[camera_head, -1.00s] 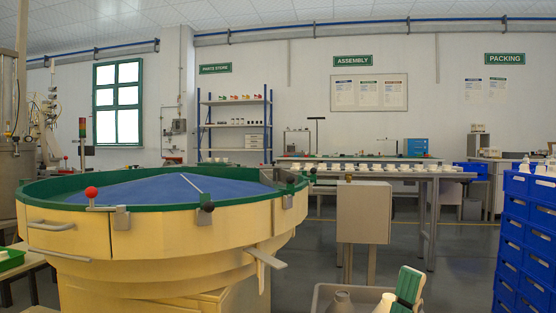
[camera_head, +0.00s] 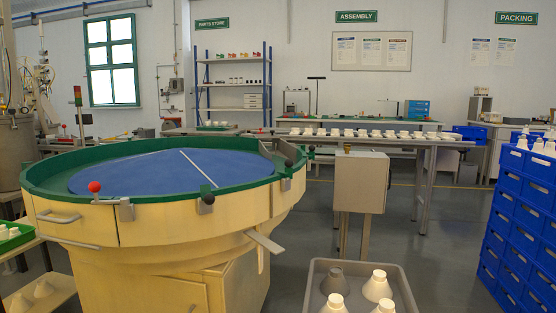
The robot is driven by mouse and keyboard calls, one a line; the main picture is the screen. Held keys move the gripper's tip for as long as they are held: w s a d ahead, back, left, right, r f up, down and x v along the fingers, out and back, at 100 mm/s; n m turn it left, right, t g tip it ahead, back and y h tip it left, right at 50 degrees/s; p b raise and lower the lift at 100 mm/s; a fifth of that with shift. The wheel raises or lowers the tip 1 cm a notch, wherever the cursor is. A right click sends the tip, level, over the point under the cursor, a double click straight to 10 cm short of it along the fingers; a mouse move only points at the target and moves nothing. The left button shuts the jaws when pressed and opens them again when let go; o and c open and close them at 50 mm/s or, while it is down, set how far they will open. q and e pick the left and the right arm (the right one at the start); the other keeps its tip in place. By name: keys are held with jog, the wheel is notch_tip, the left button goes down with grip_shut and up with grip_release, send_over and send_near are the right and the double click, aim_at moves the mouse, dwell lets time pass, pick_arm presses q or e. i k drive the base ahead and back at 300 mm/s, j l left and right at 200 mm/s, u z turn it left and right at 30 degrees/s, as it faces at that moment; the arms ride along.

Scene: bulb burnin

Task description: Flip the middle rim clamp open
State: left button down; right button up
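A round machine with a green rim (camera_head: 165,213), a blue disc (camera_head: 140,175) and a cream body stands at left centre. Several clamps sit along its rim. The front one (camera_head: 125,209) has a red ball knob (camera_head: 94,187) beside it. I cannot tell for sure whether the middle one is latched. Neither of my grippers is in view.
A grey tote (camera_head: 313,293) with bulb-like parts stands at bottom centre right. Stacked blue crates (camera_head: 515,220) stand at right. A grey box on a post (camera_head: 360,182) is right of the machine. A chute (camera_head: 264,241) juts from its side. Floor between tote and crates looks clear.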

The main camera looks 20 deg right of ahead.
aim_at(287, 172)
jog(key=i+l+z, duration=0.35)
jog(key=l, duration=0.35)
jog(key=i+l+z, duration=0.35)
jog(key=i+l, duration=0.25)
